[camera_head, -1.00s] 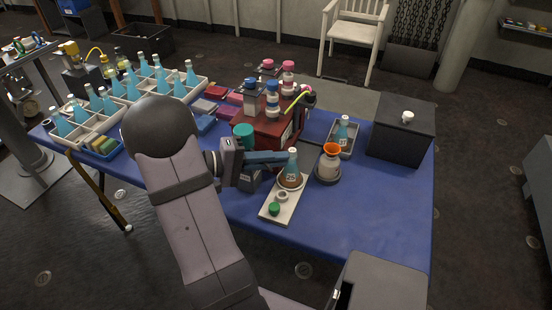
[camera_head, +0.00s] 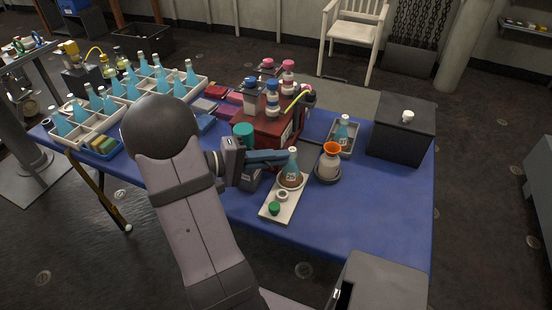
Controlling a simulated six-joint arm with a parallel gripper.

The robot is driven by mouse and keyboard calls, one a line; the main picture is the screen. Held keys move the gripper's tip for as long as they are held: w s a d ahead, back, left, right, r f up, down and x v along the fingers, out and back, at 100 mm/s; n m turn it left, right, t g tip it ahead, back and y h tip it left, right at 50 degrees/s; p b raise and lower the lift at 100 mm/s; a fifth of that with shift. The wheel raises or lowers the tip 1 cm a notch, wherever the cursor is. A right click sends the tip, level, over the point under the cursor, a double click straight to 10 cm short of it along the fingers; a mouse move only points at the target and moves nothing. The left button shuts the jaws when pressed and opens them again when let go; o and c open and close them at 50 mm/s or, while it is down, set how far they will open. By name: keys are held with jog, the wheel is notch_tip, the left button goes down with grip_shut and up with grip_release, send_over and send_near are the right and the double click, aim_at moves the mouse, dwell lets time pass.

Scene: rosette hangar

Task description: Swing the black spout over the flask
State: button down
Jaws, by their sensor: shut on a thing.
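The flask (camera_head: 291,168) holds blue liquid, bears a white label and has a pale cap or mouth. It stands upright in a brown ring on a pale board (camera_head: 270,210). My gripper (camera_head: 286,157) reaches from the left with blue fingers; their tips overlap the flask's neck in the picture, and I cannot tell whether they touch it. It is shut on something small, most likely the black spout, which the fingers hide. A teal-capped bottle (camera_head: 243,132) stands just behind my gripper. I cannot clearly make out the spout or where its tip points.
A red rack (camera_head: 262,127) with bottles is behind. A small tray (camera_head: 347,148) with another flask and a black box (camera_head: 402,128) are further right. The blue tabletop (camera_head: 370,215) is clear at front right.

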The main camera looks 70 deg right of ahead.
jog(key=shift+d+n+t+h, duration=0.5)
jog(key=shift+t+h, duration=0.1)
jog(key=c, duration=1.9)
grip_release()
jog(key=shift+w+a, duration=0.1)
jog(key=b+v, duration=0.1)
jog(key=v, duration=0.6)
